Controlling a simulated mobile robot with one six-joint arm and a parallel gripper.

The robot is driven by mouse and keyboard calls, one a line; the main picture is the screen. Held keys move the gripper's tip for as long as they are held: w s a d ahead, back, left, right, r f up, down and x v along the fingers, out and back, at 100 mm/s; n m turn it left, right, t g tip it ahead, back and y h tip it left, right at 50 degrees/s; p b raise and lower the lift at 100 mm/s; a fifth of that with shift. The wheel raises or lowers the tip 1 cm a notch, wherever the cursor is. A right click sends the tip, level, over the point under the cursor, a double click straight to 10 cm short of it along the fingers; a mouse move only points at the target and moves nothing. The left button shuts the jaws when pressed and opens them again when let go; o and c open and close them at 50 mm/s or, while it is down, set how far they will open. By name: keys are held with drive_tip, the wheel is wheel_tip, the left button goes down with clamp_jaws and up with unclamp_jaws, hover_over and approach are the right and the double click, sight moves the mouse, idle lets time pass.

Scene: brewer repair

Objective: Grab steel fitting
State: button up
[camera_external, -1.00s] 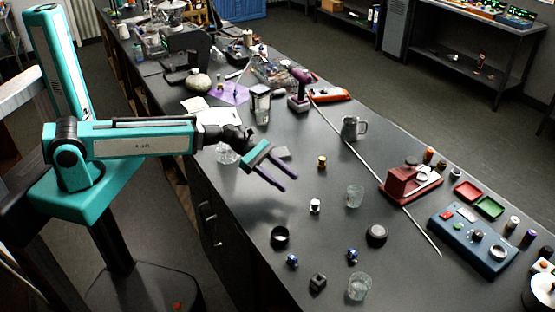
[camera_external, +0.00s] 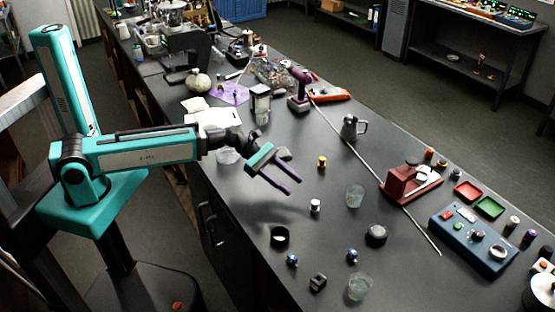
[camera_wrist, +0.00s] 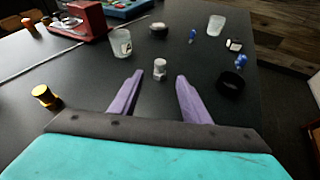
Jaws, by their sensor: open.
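The steel fitting (camera_external: 315,206) is a small silver, upright piece on the dark worktop. In the wrist view the steel fitting (camera_wrist: 160,68) stands ahead of my gripper, in line with the gap between the fingers. My gripper (camera_external: 295,168) has two purple fingers spread apart with nothing between them. In the wrist view my gripper (camera_wrist: 159,80) has its fingertips on either side of the fitting's line, apart from it. In the external view it hangs above the worktop, up and left of the fitting.
A brass fitting (camera_external: 322,161) stands beyond. A glass (camera_external: 355,196), a black ring (camera_external: 280,236), a dark round puck (camera_external: 376,235) and small blue parts (camera_external: 352,256) surround the fitting. A red device (camera_external: 402,183) is to the right. Bare worktop lies directly around the fitting.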

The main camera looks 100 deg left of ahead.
sight(315, 204)
drive_tip(key=shift+w+d+f+b, duration=0.15)
drive_tip(key=shift+w+f+b, duration=0.15)
drive_tip(key=shift+b, duration=1.05)
drive_tip(key=b+x, duration=0.2)
drive_tip(key=b, duration=0.2)
drive_tip(key=shift+w+d+f, duration=0.15)
drive_tip(key=shift+w+f, duration=0.05)
drive_tip(key=shift+w, duration=0.15)
drive_tip(key=shift+w+d, duration=0.1)
drive_tip(key=shift+w, duration=0.3)
drive_tip(key=shift+w+d+f, duration=0.1)
drive_tip(key=shift+w+d, duration=0.05)
drive_tip(key=shift+w, duration=0.3)
drive_tip(key=shift+w+d+f, duration=0.2)
drive_tip(key=shift+w+f, duration=0.1)
drive_tip(key=shift+w, duration=0.15)
drive_tip(key=shift+p+x, duration=1.1)
drive_tip(key=shift+x, duration=1.5)
drive_tip(key=shift+s+f, duration=0.1)
